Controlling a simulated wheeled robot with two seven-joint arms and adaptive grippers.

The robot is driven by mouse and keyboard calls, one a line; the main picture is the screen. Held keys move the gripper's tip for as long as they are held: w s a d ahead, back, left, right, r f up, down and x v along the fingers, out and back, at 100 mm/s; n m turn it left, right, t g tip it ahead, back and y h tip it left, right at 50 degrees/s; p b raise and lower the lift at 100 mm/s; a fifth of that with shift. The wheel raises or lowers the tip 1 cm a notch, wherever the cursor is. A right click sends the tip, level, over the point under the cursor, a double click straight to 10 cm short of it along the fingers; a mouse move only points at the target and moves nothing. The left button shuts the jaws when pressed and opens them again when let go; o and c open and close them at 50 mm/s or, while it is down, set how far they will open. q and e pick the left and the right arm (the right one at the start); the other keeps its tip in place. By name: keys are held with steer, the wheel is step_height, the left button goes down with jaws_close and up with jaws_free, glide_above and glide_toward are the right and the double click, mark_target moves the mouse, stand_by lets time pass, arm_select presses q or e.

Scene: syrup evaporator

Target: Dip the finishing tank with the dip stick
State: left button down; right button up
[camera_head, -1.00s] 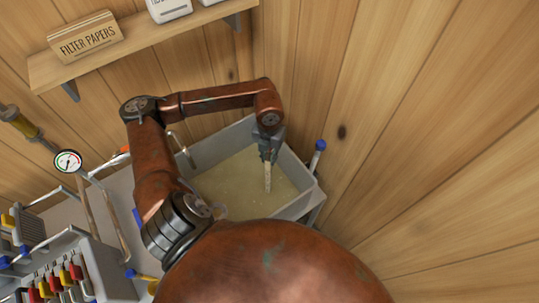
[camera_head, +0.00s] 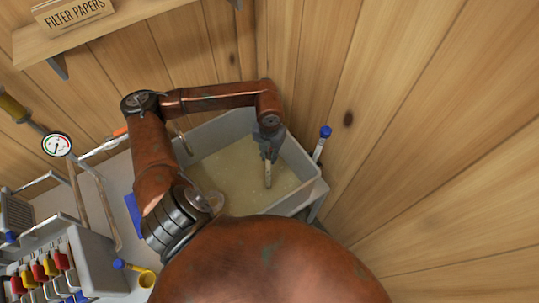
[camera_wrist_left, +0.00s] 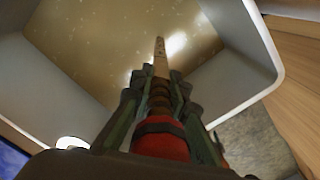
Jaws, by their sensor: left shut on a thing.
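The finishing tank (camera_head: 302,160) is a grey open rectangular tank holding pale golden, cloudy liquid with small bubbles. Its pale wall (camera_wrist_left: 215,85) also shows in the left wrist view. My left gripper (camera_head: 269,146) is over the tank, pointing down, and is shut on the dip stick (camera_head: 268,174). The dip stick is a thin, pale, marked strip, near upright in the head view. In the left wrist view the dip stick (camera_wrist_left: 160,62) sticks out beyond my left gripper (camera_wrist_left: 158,88) toward the liquid. I cannot tell whether its tip is under the surface. My right gripper is out of view.
Wooden walls stand close behind and right of the tank. A blue-capped tube (camera_head: 322,143) stands at its right side. A dial gauge (camera_head: 57,145) and a rack with coloured handles (camera_head: 90,262) are at left. A shelf (camera_head: 100,35) with filter papers (camera_head: 72,12) hangs above.

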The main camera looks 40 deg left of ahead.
arm_select(q)
steer(key=shift+f, duration=0.25)
steer(key=shift+f+b, duration=0.7)
steer(key=shift+f, duration=0.05)
stand_by(0.8)
steer(key=shift+r, duration=0.25)
step_height(320, 180, up, 28)
steer(key=p, duration=1.5)
steer(key=shift+r, duration=0.15)
